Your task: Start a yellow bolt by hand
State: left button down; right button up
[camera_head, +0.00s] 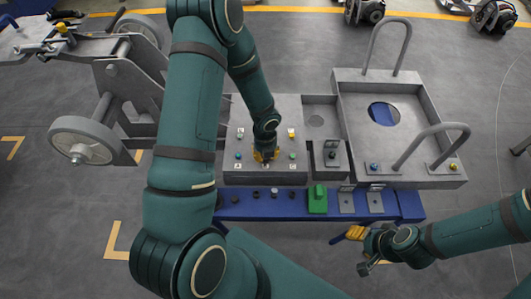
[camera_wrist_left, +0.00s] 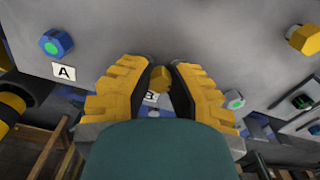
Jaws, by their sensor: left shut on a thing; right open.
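My left gripper (camera_head: 265,158) is over the front middle of a grey block (camera_head: 262,176). In the left wrist view its yellow fingers (camera_wrist_left: 159,85) are shut on a small yellow bolt (camera_wrist_left: 160,78). The bolt is close to a label that seems to read B (camera_wrist_left: 150,98), partly hidden by the fingers. I cannot tell whether its tip is in a hole. Another yellow bolt (camera_head: 291,133) is at the block's back right; a yellow head (camera_wrist_left: 303,38) also shows in the left wrist view. My right gripper (camera_head: 350,235) is open and empty, in front of the blue rail.
A blue rail (camera_head: 265,205) with a green block (camera_head: 317,199) and brackets runs in front. A grey tray with tall handles (camera_head: 400,180) stands right, a wheeled frame (camera_head: 85,140) left.

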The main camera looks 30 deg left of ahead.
pick_arm(q)
jog(key=c, duration=0.9)
grip_release()
notch_tip(320, 180, up, 12)
